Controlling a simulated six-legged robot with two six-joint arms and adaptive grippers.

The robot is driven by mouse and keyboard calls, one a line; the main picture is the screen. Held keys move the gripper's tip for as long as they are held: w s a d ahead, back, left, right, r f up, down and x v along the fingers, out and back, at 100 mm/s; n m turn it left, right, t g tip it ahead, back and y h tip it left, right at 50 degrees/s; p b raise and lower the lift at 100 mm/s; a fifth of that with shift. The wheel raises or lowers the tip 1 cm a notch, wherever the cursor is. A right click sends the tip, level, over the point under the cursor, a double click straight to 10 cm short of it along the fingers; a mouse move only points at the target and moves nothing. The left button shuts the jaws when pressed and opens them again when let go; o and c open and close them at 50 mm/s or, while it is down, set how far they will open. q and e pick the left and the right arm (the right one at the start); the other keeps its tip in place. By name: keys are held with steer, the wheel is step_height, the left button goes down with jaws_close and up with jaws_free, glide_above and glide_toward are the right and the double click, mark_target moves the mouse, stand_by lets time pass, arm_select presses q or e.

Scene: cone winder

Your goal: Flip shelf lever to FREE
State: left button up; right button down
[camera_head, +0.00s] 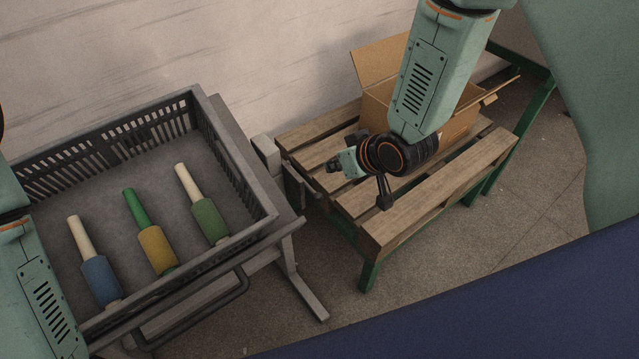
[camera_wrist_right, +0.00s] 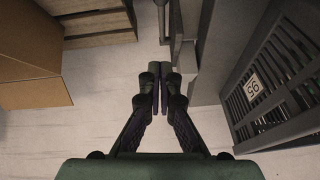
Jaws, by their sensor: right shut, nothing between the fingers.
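My right gripper (camera_head: 335,165) is shut and empty, held above the slatted wooden bench beside the grey shelf. Its closed fingertips (camera_wrist_right: 160,72) show in the right wrist view. A narrow grey bar, which looks like the shelf lever (camera_wrist_right: 175,22), stands just right of and beyond the fingertips, apart from them as far as I can tell. In the head view a grey box (camera_head: 265,152) sits at the shelf's right side, with a thin upright grey part below it. I cannot read any FREE marking or tell the lever's position. My left gripper is out of view.
A dark crate (camera_head: 262,214) on the grey shelf frame holds blue, yellow and green cones. It shows at right in the wrist view with a numbered label (camera_wrist_right: 252,86). An open cardboard box (camera_head: 376,104) stands on the wooden bench (camera_head: 395,225).

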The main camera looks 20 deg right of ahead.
steer(key=shift+f, duration=0.1)
steer(key=b, duration=0.3)
glide_above(320, 194)
steer(key=w, duration=0.2)
step_height(320, 194, down, 7)
steer(key=shift+s+a+f, duration=0.1)
steer(key=shift+s+f, duration=0.15)
steer(key=shift+f, duration=0.3)
steer(key=shift+s+f, duration=0.2)
steer(key=shift+f, duration=0.35)
steer(key=shift+s+f+b, duration=0.4)
steer(key=shift+s+f, duration=0.15)
steer(key=shift+f, duration=0.15)
steer(key=shift+f, duration=0.15)
